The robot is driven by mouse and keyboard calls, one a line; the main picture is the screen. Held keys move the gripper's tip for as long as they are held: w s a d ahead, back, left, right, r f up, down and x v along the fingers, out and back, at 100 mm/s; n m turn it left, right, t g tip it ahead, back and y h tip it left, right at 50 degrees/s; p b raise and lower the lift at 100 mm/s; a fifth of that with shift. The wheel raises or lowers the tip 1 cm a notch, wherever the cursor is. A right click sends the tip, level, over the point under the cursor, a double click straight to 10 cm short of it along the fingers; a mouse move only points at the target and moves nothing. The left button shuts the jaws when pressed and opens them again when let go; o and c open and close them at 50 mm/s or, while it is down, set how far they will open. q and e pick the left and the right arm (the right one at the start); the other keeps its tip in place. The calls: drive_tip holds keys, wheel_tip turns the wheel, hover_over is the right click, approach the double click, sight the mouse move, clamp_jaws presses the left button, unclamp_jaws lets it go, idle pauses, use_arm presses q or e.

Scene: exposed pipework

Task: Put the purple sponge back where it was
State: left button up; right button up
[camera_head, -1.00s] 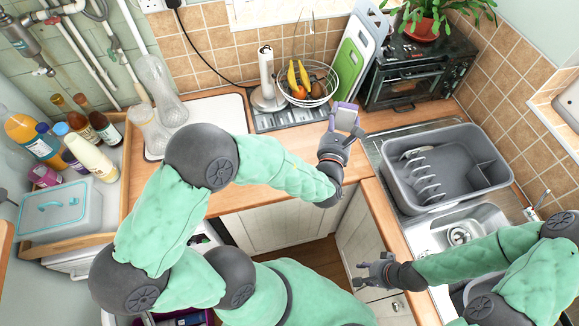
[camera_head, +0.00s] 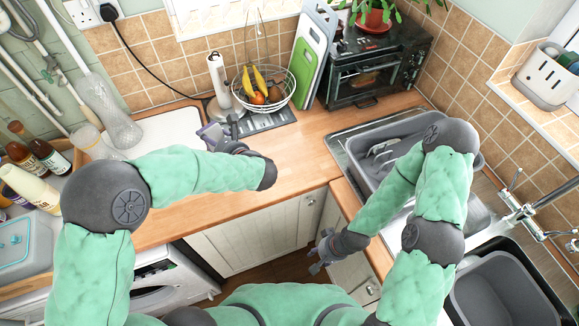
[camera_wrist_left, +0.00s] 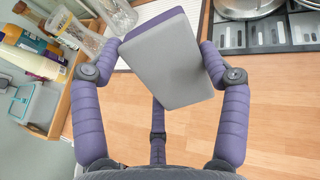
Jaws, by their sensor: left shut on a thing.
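The purple sponge (camera_head: 212,134), with a grey face (camera_wrist_left: 165,65) and a purple edge, is held in my left gripper (camera_head: 228,138). In the left wrist view, the two fingers of the left gripper (camera_wrist_left: 155,66) press on the sponge's sides. The sponge is above the wooden counter (camera_head: 300,143), near the white draining mat (camera_head: 170,130) and left of the fruit basket. A clear gap to the counter is hard to judge. My right gripper (camera_head: 318,254) hangs empty in front of the lower cabinets, its fingers spread.
The wire fruit basket (camera_head: 288,92), paper towel stand (camera_head: 218,76) and dark tray (camera_head: 262,122) stand behind the left gripper. Glass jars (camera_head: 120,130) and bottles (camera_head: 30,188) are at left. A grey dish tub (camera_head: 367,165) sits right, beside my right arm. The middle counter is clear.

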use_arm(q)
drive_tip(key=n+g, duration=0.1)
drive_tip(key=f+n+g, duration=0.1)
drive_tip(key=s+n+g, duration=0.1)
drive_tip(key=shift+d+f+g+y, duration=0.15)
drive_tip(key=shift+d+g+y, duration=0.15)
drive_tip(key=shift+g, duration=0.1)
drive_tip(key=s+d+f+n+g+h, duration=0.1)
drive_tip(key=s+d+n+g+h, duration=0.3)
drive_tip(key=d+n, duration=0.7)
drive_tip(key=s+d+f+n+g+h, duration=0.1)
drive_tip(key=s+d+n+g+h, duration=0.1)
drive_tip(key=s+d+n+h, duration=0.65)
drive_tip(key=y+b, duration=0.2)
drive_tip(key=b, duration=0.1)
hover_over(293, 169)
drive_tip(key=f, duration=0.8)
drive_tip(key=shift+s+d+f, duration=0.1)
drive_tip(key=shift+s, duration=0.3)
drive_tip(key=shift+w+f, duration=0.15)
drive_tip(key=shift+f, duration=0.1)
drive_tip(key=f, duration=0.3)
drive_tip(key=shift+w+f, duration=0.35)
drive_tip(key=shift+f, duration=0.05)
drive_tip(key=o, duration=1)
